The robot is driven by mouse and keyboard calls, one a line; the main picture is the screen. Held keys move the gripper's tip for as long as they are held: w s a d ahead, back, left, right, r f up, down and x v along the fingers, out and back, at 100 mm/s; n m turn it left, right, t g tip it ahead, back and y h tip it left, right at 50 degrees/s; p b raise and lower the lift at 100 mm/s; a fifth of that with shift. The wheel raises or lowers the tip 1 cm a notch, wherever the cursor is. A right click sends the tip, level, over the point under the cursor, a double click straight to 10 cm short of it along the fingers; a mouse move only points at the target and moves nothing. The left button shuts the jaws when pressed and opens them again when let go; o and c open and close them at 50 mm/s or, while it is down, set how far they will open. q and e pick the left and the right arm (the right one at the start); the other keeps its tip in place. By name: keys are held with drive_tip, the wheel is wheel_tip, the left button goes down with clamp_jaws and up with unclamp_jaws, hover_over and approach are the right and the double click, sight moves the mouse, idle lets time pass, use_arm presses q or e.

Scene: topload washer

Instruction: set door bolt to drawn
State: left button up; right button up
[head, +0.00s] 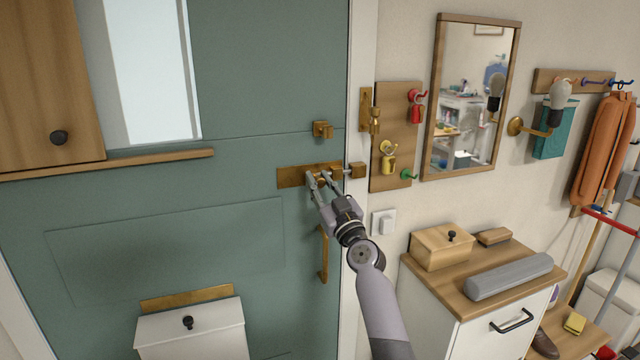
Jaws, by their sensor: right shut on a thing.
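The brass door bolt (293,177) is mounted on the green door (230,165) near its right edge. Its rod runs to the right and its tip meets the brass keeper (357,170) on the white frame. My right gripper (316,181) reaches up from the lower right and is shut on the bolt's knob, which its fingers mostly hide. My left gripper is not in view.
A brass door handle (323,254) hangs below the bolt, close to my right arm. A light switch (383,222) and a key board (396,135) are on the wall to the right. A white cabinet (470,325) with a wooden top stands at the lower right.

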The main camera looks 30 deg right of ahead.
clamp_jaws()
drive_tip(key=a, duration=0.2)
drive_tip(key=w+a+p, duration=0.1)
drive_tip(key=a, duration=0.2)
drive_tip(key=shift+w, duration=0.1)
idle(0.3)
drive_tip(key=shift+o, duration=1.5)
unclamp_jaws()
drive_tip(key=shift+a, duration=0.1)
drive_tip(key=o, duration=0.5)
drive_tip(key=shift+a, duration=0.15)
